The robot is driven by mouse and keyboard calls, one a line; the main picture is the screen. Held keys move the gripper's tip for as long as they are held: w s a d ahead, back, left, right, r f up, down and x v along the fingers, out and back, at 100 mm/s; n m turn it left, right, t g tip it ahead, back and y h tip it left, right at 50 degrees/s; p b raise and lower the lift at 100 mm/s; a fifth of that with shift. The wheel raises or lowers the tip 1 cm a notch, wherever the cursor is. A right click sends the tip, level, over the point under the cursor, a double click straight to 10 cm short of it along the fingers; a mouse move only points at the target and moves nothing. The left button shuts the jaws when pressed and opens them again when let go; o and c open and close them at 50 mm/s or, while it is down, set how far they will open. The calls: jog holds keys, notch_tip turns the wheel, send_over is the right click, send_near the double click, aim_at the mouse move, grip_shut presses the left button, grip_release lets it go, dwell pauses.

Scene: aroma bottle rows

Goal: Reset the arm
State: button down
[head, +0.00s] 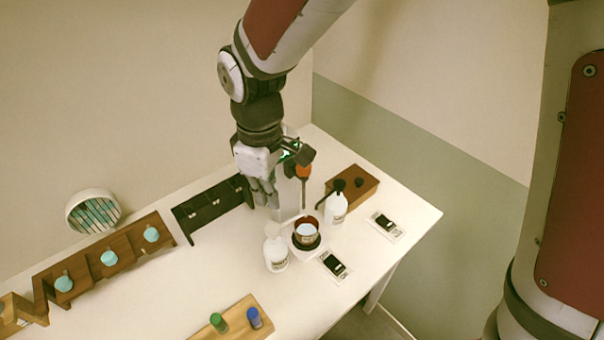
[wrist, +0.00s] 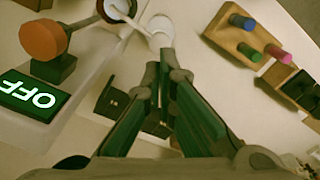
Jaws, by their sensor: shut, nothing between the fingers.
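My gripper (head: 266,198) hangs at the end of my arm over the back of the white table, beside a white stand with an orange knob (head: 303,172). In the wrist view its two fingers (wrist: 164,68) meet at the tips, shut and empty. That view also shows the orange knob (wrist: 42,40) and a green display (wrist: 38,96) reading OFF at left. A white bottle (wrist: 160,27) appears beyond the fingertips. In the head view the fingertips are small and partly blend with the white stand; whether they touch it I cannot tell.
A cup (head: 307,230) sits on the stand's base, between white bottles (head: 275,252) (head: 337,207). A dark rack (head: 208,207) is left of the gripper. A wooden rack (head: 88,268) holds cyan bottles. A wooden block (head: 237,325) holds green and blue vials. The middle-left tabletop is clear.

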dwell(0.4)
jog(key=d+r+m+t+b, duration=0.25)
jog(key=d+r+m, duration=0.35)
jog(key=d+r, duration=0.45)
jog(key=s+d+r+m+t+b, duration=0.1)
jog(key=s+d+r+m+t, duration=0.1)
jog(key=s+d+m, duration=0.5)
jog(key=d+t, duration=0.1)
jog(key=d, duration=0.4)
jog(key=shift+s+d+r+b, duration=0.2)
jog(key=shift+d+r+b, duration=0.05)
jog(key=shift+b, duration=0.05)
